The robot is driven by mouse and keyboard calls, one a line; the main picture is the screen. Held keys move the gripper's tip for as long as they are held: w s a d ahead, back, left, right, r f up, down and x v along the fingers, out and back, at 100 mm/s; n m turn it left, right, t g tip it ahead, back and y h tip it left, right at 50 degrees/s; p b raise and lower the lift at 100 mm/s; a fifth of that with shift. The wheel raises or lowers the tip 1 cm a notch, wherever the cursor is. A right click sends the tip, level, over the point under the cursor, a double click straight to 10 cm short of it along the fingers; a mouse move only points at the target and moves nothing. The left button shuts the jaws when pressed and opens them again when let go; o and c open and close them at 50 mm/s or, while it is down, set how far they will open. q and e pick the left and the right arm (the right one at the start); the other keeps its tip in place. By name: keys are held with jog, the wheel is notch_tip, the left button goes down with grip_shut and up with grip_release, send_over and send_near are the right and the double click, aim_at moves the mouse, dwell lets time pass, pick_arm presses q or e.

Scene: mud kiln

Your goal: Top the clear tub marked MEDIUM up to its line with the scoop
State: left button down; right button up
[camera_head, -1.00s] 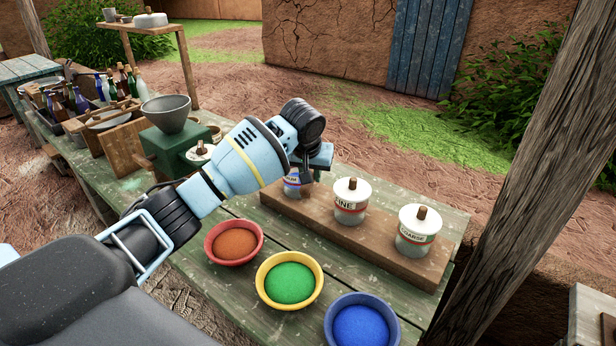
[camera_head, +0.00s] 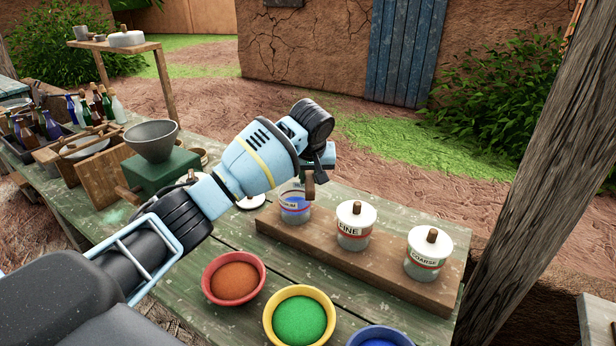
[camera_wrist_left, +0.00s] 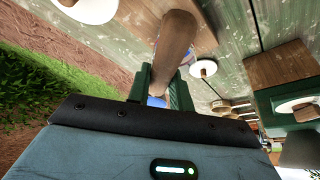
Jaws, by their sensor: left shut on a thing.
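The clear tub marked MEDIUM (camera_head: 295,208) stands open at the left end of a wooden plank, with blue powder inside. My left gripper (camera_head: 318,172) is just above and slightly right of its rim in the head view. It is shut on a wooden handle, taken as the scoop's (camera_wrist_left: 175,45), which shows between the green fingers in the left wrist view. A white lid (camera_head: 251,201) lies on the table left of the tub. The tub's fill line cannot be made out. My right gripper is not in view.
Lidded tubs marked FINE (camera_head: 354,227) and COARSE (camera_head: 426,255) share the plank (camera_head: 325,250). Bowls of orange (camera_head: 233,278), green (camera_head: 299,318) and blue powder (camera_head: 380,337) stand in front. A green grinder (camera_head: 160,172) is left; a post (camera_head: 525,165) rises at right.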

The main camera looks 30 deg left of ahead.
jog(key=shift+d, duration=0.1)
pick_arm(q)
jog(key=shift+f, duration=0.2)
jog(key=shift+s+a+f+n+t+h+b, duration=0.25)
jog(key=shift+f+n+t+h, duration=0.2)
jog(key=shift+f+t+h, duration=0.8)
jog(key=shift+s+a+f+n+t+h, duration=0.15)
jog(key=shift+a+f+n+t+h, duration=0.5)
jog(key=shift+h, duration=1.15)
jog(key=shift+s+a+f+n+t+h+b, duration=0.15)
jog(key=shift+f+t+h, duration=0.5)
jog(key=shift+t+h, duration=0.75)
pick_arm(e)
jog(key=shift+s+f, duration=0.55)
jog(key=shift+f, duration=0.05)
